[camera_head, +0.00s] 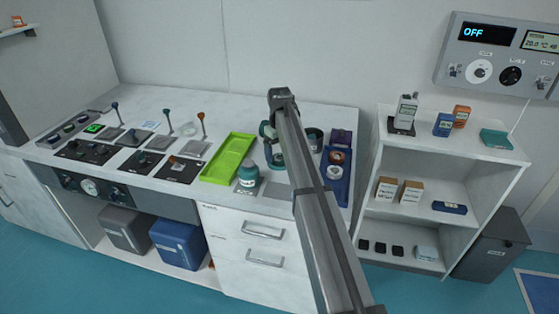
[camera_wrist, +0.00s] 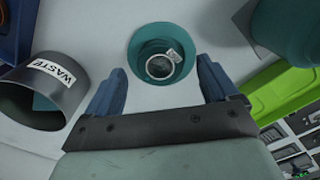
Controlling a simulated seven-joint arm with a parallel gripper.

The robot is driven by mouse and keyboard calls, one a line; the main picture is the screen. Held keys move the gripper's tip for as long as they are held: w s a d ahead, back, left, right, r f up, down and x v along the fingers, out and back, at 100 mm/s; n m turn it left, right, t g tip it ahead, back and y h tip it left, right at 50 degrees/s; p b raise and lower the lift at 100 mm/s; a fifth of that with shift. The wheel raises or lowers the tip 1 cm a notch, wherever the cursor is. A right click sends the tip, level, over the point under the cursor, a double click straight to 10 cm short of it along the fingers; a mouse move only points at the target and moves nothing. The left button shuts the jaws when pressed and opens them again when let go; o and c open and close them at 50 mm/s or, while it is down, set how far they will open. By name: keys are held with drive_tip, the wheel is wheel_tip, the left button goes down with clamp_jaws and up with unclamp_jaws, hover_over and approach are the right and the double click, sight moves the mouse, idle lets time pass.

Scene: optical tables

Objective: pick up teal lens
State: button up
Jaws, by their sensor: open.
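A round teal piece, which I take to be the teal lens (camera_wrist: 137,50), shows in the wrist view. It has a pale ring around a dark round centre and a small white label at its edge. It stands on the white worktop. My gripper (camera_wrist: 160,70) is open, with its two blue fingers to the left and right of the piece's lower part in the picture. Nothing is held, and I see no contact. In the head view my arm covers most of this spot; a bit of teal (camera_head: 277,160) shows beside it.
A grey bin marked WASTE (camera_wrist: 62,82) stands left in the wrist view. A large teal jar (camera_wrist: 288,30) stands at upper right, beside the green tray (camera_wrist: 275,92). The head view shows the jar (camera_head: 248,174), green tray (camera_head: 222,172) and a blue tray (camera_head: 334,190) on the worktop.

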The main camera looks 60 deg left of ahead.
drive_tip(key=shift+f, duration=0.9)
drive_tip(key=shift+c, duration=0.4)
drive_tip(key=c, duration=1.1)
